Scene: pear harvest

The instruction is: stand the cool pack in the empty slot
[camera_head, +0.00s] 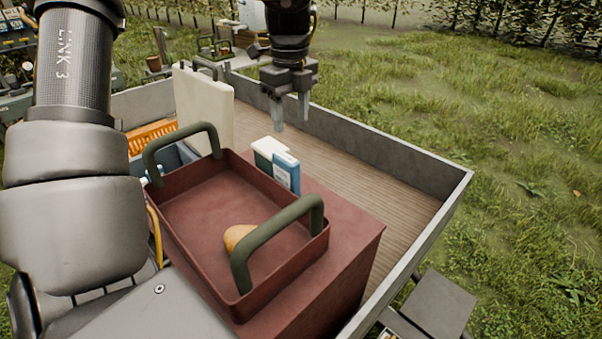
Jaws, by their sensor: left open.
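A blue pack with a pale label (286,173), which looks like the cool pack, stands upright behind the red tray. I cannot make out an empty slot; the tray and my arm hide part of the area at left. My right gripper is not in view.
A red tray (190,213) with two green handles holds a yellow pear (238,237) and sits on a red box (345,255). A tall cream panel (204,108) and an orange crate (150,136) stand behind. The wooden bed (390,190) at right is bare, edged by a grey wall (400,154).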

